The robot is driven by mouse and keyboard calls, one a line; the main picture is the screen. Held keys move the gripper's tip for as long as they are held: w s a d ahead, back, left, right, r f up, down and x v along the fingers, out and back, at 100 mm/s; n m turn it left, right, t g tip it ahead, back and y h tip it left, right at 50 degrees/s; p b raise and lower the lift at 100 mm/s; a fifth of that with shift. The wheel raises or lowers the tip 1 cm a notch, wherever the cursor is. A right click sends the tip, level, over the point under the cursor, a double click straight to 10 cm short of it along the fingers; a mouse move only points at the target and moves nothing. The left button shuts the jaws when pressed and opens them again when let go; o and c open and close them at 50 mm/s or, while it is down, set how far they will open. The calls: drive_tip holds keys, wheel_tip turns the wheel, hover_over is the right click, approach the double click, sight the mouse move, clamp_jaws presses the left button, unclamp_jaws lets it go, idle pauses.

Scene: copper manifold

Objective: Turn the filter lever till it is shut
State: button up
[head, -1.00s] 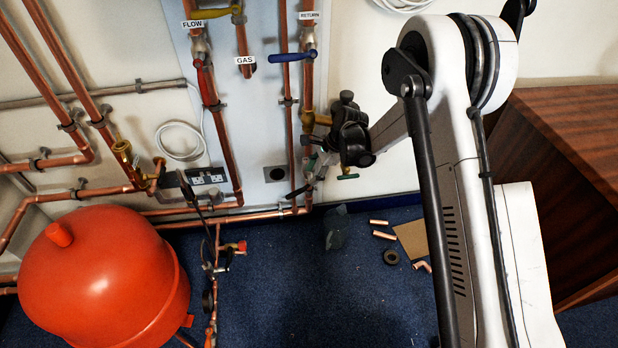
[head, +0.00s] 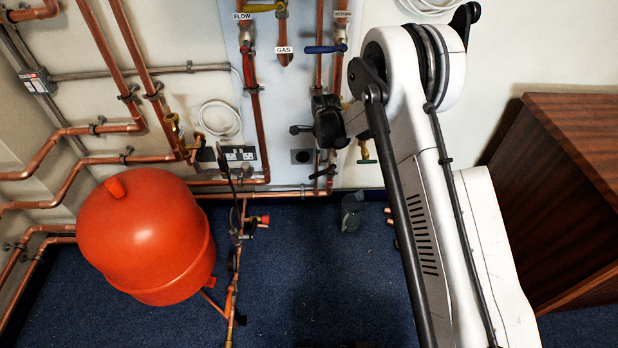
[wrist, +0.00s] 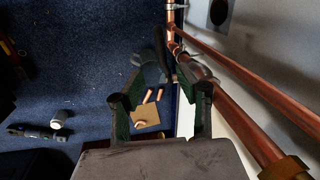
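In the wrist view, a dark lever (wrist: 161,50) stands by a grey fitting on the copper pipework, just beyond my fingers. I take it for the filter lever, but cannot be sure. My gripper (wrist: 160,97) is open, with its dark green fingers apart and no object clearly held between them. The lever shows in the gap ahead of the fingers; I cannot tell if either finger touches it. In the head view my gripper's dark body (head: 328,122) is in front of the lower return pipe and hides part of it.
A red tank (head: 145,240) stands at left, beside a thin copper pipe assembly (head: 235,255). A green-handled brass valve (head: 365,150) is right of my gripper. A wooden cabinet (head: 570,180) fills the right. Copper offcuts and cardboard (wrist: 145,117) lie on blue carpet.

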sight(319, 173)
drive_tip(key=f+b, duration=0.1)
drive_tip(key=f, duration=0.3)
drive_tip(key=w+f+b, duration=0.1)
drive_tip(key=f, duration=0.3)
drive_tip(key=w+f+b, duration=0.1)
drive_tip(key=f+b, duration=0.1)
drive_tip(key=f, duration=0.2)
drive_tip(key=shift+w+a+f, duration=0.2)
drive_tip(key=shift+f, duration=0.15)
clamp_jaws()
